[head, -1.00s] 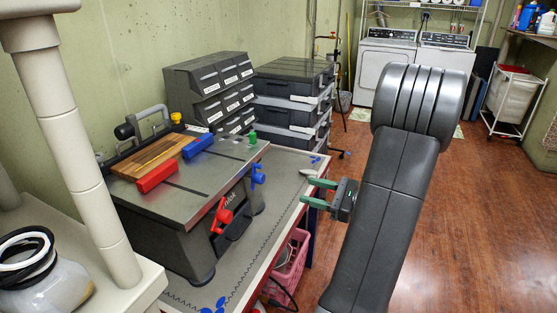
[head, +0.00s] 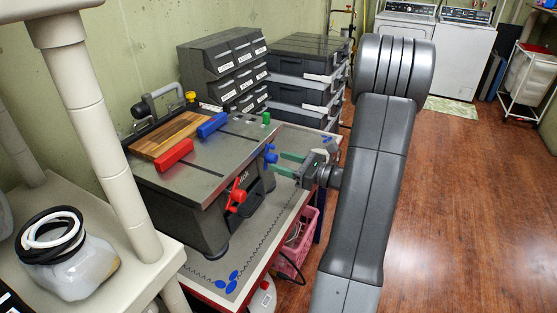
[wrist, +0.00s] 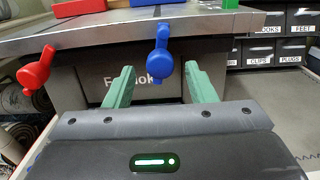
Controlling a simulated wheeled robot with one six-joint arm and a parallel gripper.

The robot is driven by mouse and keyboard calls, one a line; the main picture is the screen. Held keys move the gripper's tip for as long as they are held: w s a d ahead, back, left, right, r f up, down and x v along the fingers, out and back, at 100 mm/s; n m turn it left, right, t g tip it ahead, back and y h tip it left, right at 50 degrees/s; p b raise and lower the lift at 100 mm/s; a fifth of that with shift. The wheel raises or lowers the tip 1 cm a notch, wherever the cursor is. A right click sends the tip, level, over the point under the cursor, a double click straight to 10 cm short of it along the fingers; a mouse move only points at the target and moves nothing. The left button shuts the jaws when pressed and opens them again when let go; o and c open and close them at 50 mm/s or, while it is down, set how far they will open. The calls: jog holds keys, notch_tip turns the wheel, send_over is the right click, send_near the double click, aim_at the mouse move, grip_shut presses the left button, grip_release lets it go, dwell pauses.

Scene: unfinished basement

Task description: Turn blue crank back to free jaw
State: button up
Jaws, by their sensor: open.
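The blue crank (wrist: 160,56) hangs on the front of the dark bench machine, its round knob low, in the wrist view. In the head view the blue crank (head: 271,154) is at the machine's right front corner. My gripper (wrist: 157,82) is open, its green fingers pointing at the crank, one to each side of it in the picture, with nothing held. My gripper (head: 278,164) also shows in the head view, close to the crank. Touch cannot be told. A blue jaw (head: 212,125) and a red jaw (head: 175,155) lie against a wooden board (head: 165,135) on the machine's top.
A red crank (head: 236,197) is on the machine's front, left of the blue one. A green block (head: 266,118) stands on the top's far corner. Labelled drawers (head: 222,70) and dark cases (head: 305,68) stand behind. A pink basket (head: 297,248) is below the bench.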

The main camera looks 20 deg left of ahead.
jog(key=shift+w+a, duration=0.15)
jog(key=shift+a, duration=0.85)
jog(key=c, duration=1)
jog(key=shift+o, duration=0.2)
jog(key=shift+f+b, duration=0.1)
jog(key=shift+b, duration=0.25)
